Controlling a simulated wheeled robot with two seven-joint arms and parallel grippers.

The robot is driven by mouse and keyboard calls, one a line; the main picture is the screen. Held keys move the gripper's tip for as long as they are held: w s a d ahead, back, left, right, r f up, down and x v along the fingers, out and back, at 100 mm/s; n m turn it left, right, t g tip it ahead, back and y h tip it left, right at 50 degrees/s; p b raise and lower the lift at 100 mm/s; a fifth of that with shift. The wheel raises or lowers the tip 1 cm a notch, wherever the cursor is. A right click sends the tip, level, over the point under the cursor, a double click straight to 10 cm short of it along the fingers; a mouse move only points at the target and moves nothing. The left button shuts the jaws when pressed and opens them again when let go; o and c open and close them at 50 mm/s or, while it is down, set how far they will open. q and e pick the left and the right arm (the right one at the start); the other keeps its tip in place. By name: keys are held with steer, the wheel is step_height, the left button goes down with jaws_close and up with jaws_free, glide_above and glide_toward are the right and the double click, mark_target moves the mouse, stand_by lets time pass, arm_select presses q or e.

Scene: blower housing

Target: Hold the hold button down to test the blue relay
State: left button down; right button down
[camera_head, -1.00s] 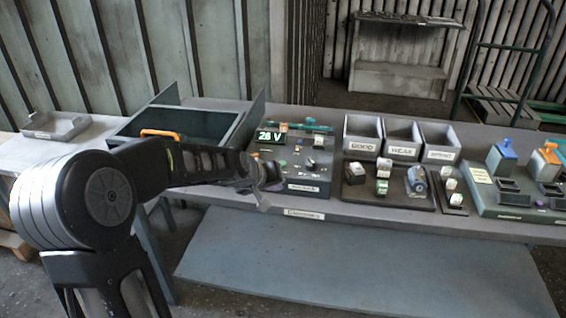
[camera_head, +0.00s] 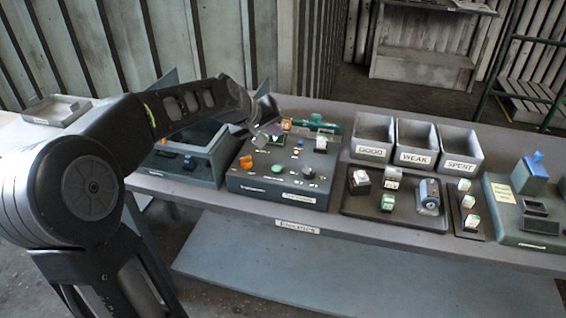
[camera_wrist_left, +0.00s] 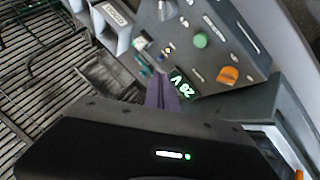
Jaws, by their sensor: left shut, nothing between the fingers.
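The grey test box (camera_head: 268,187) stands on the bench with a green round button (camera_head: 276,168), an orange knob (camera_head: 246,161) and a black knob (camera_head: 298,142). The small labels are too blurred to show which control is the hold button. A small white-topped block (camera_head: 321,143) sits on the box's right side; I cannot tell whether it is the blue relay. My left gripper (camera_head: 272,131) is shut and empty above the box's back left. In the left wrist view its fingers (camera_wrist_left: 163,92) lie beside the lit green display (camera_wrist_left: 180,83), which the gripper partly covers in the head view.
An open grey bin (camera_head: 172,178) is on the left.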

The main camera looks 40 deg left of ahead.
arm_select(q)
steer(key=b, duration=0.7)
glide_above(275, 170)
step_height(275, 170, down, 8)
steer(key=shift+f, duration=0.4)
steer(key=shift+s, duration=0.1)
stand_by(1.6)
steer(key=shift+f+b, duration=0.4)
steer(key=shift+b, duration=0.2)
steer(key=shift+f+b, duration=0.4)
steer(key=shift+f, duration=0.05)
stand_by(0.4)
stand_by(2.0)
steer(key=shift+r+p, duration=0.7)
steer(key=shift+r, duration=0.2)
